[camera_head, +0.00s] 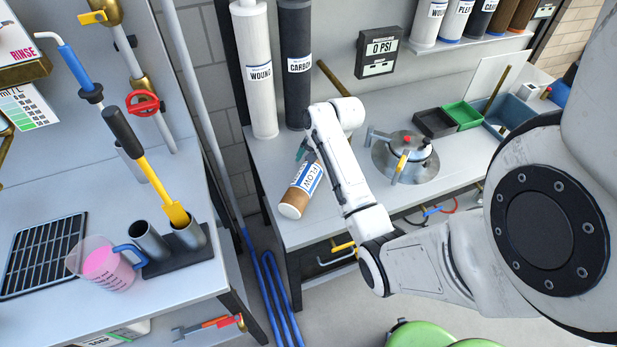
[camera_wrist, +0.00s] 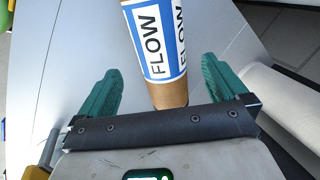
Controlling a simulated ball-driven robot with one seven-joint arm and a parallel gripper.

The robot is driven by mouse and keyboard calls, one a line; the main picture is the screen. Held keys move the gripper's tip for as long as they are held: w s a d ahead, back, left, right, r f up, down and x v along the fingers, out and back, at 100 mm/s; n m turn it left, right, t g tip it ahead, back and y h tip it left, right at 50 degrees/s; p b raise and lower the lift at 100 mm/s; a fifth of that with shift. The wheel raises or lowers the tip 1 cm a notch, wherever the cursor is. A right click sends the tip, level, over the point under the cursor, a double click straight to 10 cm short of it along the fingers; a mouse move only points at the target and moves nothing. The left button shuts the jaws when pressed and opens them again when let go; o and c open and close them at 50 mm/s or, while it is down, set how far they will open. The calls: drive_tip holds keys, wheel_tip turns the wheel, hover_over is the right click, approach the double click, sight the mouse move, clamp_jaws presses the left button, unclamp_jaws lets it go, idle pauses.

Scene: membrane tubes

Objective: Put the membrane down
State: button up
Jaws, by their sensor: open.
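The membrane is a brown tube with a blue and white FLOW label (camera_head: 303,188). It appears tilted or lying at the front left part of the right-hand workbench (camera_head: 262,165), its pale end toward the front edge; I cannot tell how it rests. My gripper (camera_head: 303,152) is at its upper end, partly hidden by my arm. In the wrist view the membrane (camera_wrist: 160,45) lies between the two green fingers of my gripper (camera_wrist: 160,72), with a visible gap on each side. The fingers are open.
White WOUND (camera_head: 259,85) and dark CARBON (camera_head: 295,90) tubes stand behind. A round metal device (camera_head: 405,155) with a red knob, a dark tray (camera_head: 434,123) and a green tray (camera_head: 464,115) sit to the right. The left bench holds a pink-filled jug (camera_head: 105,266).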

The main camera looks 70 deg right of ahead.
sight(311, 170)
drive_tip(key=shift+p+x, duration=0.4)
drive_tip(key=shift+x, duration=2.8)
drive_tip(key=shift+d, duration=0.15)
drive_tip(key=c, duration=1.7)
drive_tip(key=shift+o, duration=0.2)
drive_tip(key=shift+r, duration=0.1)
drive_tip(key=shift+r, duration=0.1)
